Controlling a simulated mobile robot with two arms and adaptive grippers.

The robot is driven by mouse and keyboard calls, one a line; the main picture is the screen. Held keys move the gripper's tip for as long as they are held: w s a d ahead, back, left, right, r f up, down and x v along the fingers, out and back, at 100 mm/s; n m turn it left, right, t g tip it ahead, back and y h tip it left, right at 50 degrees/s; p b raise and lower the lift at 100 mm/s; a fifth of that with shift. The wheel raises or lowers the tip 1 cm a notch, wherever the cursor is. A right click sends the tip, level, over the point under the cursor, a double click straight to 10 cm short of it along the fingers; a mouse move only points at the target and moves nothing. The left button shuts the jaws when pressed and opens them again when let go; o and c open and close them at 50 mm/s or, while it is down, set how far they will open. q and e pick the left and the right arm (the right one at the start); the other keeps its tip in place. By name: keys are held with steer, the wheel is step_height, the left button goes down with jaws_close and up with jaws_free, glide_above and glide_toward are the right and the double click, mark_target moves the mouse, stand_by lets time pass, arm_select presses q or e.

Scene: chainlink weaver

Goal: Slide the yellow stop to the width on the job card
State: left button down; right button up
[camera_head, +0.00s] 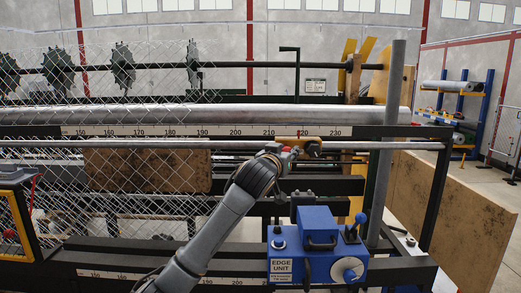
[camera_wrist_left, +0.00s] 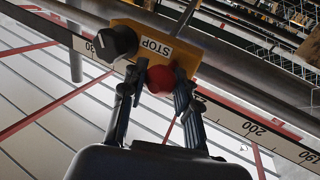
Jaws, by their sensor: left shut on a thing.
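The yellow stop (camera_head: 299,139) sits on the metal rail, just below the white scale strip (camera_head: 180,131), close to the printed 220. In the left wrist view the yellow stop (camera_wrist_left: 190,50) bears a STOP label, a black knob (camera_wrist_left: 115,43) and a red knob (camera_wrist_left: 160,79). My left gripper (camera_head: 289,151) reaches up to the stop from below; in the left wrist view its fingers (camera_wrist_left: 159,88) are shut on the red knob, one on each side. A small white card (camera_head: 315,86) stands behind the rail, its print too small to read. My right gripper is out of view.
A blue edge unit (camera_head: 318,258) with a blue lever and a hand wheel stands in front, right of my left arm. A grey upright post (camera_head: 385,150) rises right of the stop. Chain-link mesh (camera_head: 110,180) hangs at the left.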

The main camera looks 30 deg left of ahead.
mark_target(310, 151)
arm_select(q)
steer(key=w+d, duration=0.1)
steer(key=d, duration=0.1)
steer(key=w+d, duration=0.2)
steer(key=d, duration=0.1)
steer(key=shift+w+d+r, duration=0.1)
steer(key=shift+w+d, duration=0.05)
steer(key=shift+d, duration=0.15)
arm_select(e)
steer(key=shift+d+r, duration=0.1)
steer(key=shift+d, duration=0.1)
arm_select(q)
steer(key=c, duration=1.1)
jaws_free()
steer(key=shift+o, duration=0.4)
steer(key=shift+w, duration=0.1)
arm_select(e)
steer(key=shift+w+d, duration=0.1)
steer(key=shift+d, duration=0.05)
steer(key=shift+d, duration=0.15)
arm_select(q)
steer(key=shift+s, duration=0.65)
steer(key=s+d, duration=0.2)
steer(key=s, duration=0.8)
steer(key=shift+s, duration=0.3)
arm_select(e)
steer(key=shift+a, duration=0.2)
